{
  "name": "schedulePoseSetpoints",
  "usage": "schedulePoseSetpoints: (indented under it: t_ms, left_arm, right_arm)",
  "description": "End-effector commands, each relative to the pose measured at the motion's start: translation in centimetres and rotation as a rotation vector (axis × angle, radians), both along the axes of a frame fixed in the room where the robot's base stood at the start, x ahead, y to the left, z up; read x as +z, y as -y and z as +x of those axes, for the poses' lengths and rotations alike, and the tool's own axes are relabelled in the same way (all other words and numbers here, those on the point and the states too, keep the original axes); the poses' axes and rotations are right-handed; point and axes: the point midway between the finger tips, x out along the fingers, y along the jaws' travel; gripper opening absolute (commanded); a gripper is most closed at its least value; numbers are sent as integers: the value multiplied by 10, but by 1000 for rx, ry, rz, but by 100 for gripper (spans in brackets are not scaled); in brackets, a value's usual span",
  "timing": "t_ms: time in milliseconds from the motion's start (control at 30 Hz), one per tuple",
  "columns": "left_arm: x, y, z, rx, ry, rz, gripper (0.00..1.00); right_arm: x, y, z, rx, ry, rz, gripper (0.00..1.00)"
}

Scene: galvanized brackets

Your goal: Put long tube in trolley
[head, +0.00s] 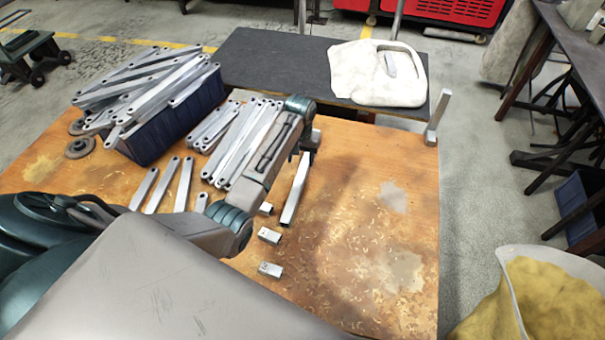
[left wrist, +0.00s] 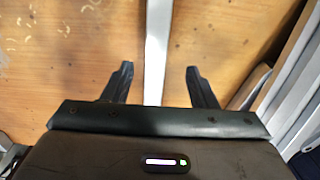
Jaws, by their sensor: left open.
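A long pale metal tube (head: 294,192) lies on the worn wooden table, right of the stacked brackets. My left gripper (head: 307,152) is over its far end, with its fingers partly hidden by my arm. In the left wrist view the tube (left wrist: 157,50) runs between the two open fingers of the left gripper (left wrist: 158,72), with a gap on each side. A dark flat platform (head: 268,62) behind the table looks like the trolley. My right gripper is not in view.
A blue crate (head: 180,120) heaped with metal bars stands at the table's left. Several flat bars lie beside it, and short blocks (head: 270,236) lie near the tube. A white bag (head: 375,75) lies on the platform's right. An upright piece (head: 438,117) stands at the far right corner.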

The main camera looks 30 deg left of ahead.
Motion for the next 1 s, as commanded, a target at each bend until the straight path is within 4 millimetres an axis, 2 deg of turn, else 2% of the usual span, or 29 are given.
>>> schedulePoseSetpoints:
  t_ms: [167, 433, 733, 767, 1000]
  left_arm:
    - [-15, 1, 1, 0, 0, 0, 53]
    - [-53, 5, 5, 0, 1, 0, 53]
    - [-58, 5, 5, -1, 3, 1, 53]
    - [-58, 5, 5, -1, 3, 1, 51]
    - [-58, 4, 5, -1, 3, 1, 4]
  right_arm:
    - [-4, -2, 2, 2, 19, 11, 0]
    - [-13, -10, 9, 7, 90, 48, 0]
    - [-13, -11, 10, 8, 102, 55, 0]
    - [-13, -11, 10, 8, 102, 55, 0]
    - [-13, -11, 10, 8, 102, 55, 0]
